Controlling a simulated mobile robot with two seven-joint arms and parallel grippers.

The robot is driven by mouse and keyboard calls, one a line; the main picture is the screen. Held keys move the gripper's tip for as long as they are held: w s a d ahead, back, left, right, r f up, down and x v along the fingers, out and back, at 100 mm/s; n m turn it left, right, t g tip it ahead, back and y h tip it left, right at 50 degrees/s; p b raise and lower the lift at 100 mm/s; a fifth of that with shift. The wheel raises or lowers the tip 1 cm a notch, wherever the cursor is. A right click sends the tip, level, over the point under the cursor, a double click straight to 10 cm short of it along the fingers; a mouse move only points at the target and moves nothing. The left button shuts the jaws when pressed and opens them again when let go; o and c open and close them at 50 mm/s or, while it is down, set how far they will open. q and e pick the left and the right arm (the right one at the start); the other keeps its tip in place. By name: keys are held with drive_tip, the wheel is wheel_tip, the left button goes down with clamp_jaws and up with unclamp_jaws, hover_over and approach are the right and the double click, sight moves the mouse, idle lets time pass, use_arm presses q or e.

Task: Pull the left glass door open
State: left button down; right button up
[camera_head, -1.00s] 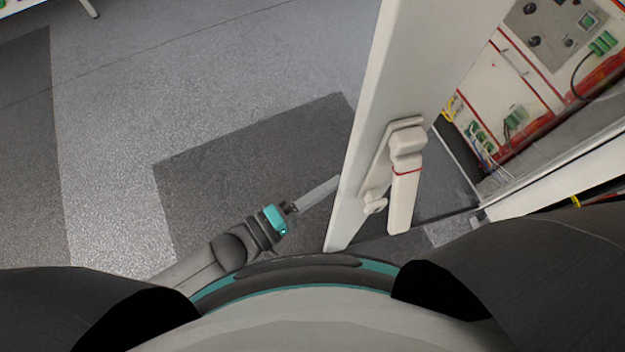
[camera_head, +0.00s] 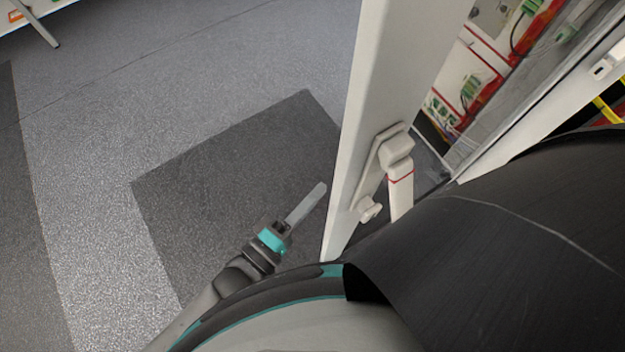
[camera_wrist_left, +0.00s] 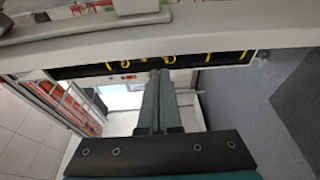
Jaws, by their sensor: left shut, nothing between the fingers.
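The left glass door (camera_head: 378,80) stands swung out from the cabinet in the head view, its pale frame edge towards me. Its handle (camera_head: 398,165), a pale lever with a red line, is on the right side of the frame. My left gripper (camera_head: 322,187) is shut and empty, low on the left side of the door, its tip close to the frame edge. I cannot tell whether it touches. In the left wrist view the shut fingers (camera_wrist_left: 160,75) point towards a pale bar across the top. My right gripper is not in view.
The cabinet interior (camera_head: 475,75) with red lines, green connectors and cables shows right of the door. A pale cabinet frame (camera_head: 545,125) runs beside it. My dark arm covers the lower right. The grey floor (camera_head: 180,90) left of the door is clear.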

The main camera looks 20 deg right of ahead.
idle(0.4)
use_arm(q)
drive_tip(key=b+v, duration=0.2)
drive_tip(key=v, duration=1.3)
drive_tip(key=w+a+f+m+y+b, duration=0.2)
drive_tip(key=a+f+y, duration=0.2)
drive_tip(key=f, duration=0.6)
drive_tip(key=w+a+f+m+y+b, duration=0.1)
drive_tip(key=w+a+f+y+b, duration=0.2)
drive_tip(key=f, duration=0.8)
drive_tip(key=w+a+f+m+y+b, duration=0.1)
drive_tip(key=a+f+m+y+b, duration=0.1)
drive_tip(key=a+f+y, duration=0.6)
drive_tip(key=s+f+m+g+b, duration=0.3)
drive_tip(key=s+f+g, duration=0.4)
drive_tip(key=s+f, duration=1.1)
drive_tip(key=shift+s+y+b, duration=0.4)
drive_tip(key=shift+s+b, duration=0.05)
drive_tip(key=shift+b, duration=0.4)
drive_tip(key=shift+w+d, duration=0.1)
drive_tip(key=shift+w, duration=0.05)
